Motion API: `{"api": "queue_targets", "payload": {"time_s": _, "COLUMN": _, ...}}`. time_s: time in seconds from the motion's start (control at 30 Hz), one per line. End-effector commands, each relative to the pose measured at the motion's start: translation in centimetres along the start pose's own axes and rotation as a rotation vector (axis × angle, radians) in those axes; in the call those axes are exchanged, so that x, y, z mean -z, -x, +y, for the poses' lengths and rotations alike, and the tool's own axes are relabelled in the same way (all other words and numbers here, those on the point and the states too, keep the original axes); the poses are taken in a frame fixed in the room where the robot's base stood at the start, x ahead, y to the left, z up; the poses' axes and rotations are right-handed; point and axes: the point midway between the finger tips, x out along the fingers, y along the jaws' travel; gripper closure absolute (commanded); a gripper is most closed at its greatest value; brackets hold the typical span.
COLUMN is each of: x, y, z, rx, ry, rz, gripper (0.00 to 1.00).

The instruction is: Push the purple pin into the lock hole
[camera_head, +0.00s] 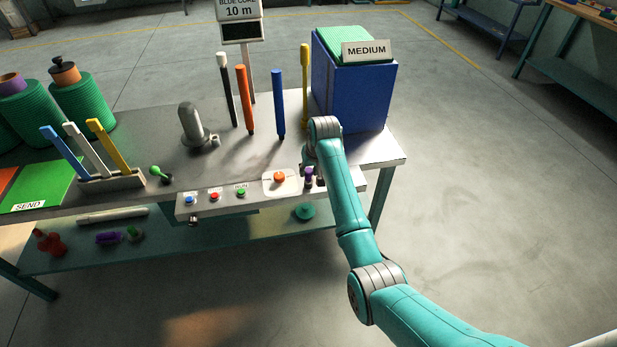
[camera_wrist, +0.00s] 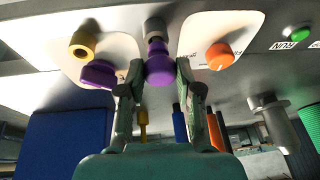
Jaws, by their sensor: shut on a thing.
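The purple pin (camera_wrist: 159,64) is between the fingertips of my gripper (camera_wrist: 157,72) in the wrist view. In the head view the purple pin (camera_head: 309,171) shows as a small purple spot beside the arm's end, at the right end of the control panel. The lock hole itself is not visible; I cannot tell how deep the pin sits.
Beside the pin are a gold knob (camera_wrist: 83,44), a dark purple piece (camera_wrist: 98,74) and an orange knob (camera_wrist: 219,55). The panel has several buttons, including a green one (camera_head: 241,190). A blue box (camera_head: 350,95) stands behind my arm. Open floor lies to the right.

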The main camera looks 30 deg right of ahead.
Motion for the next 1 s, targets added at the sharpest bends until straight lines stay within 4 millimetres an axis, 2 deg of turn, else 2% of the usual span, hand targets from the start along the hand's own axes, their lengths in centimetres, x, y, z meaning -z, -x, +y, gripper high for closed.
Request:
{"api": "queue_targets", "payload": {"time_s": 0.37, "x": 0.2, "y": 0.5, "z": -0.1, "rx": 0.000, "ry": 0.000, "rz": 0.001, "gripper": 1.00}}
{"api": "queue_targets", "payload": {"time_s": 1.0, "x": 1.1, "y": 3.0, "z": -0.3, "rx": 0.000, "ry": 0.000, "rz": 0.002, "gripper": 1.00}}
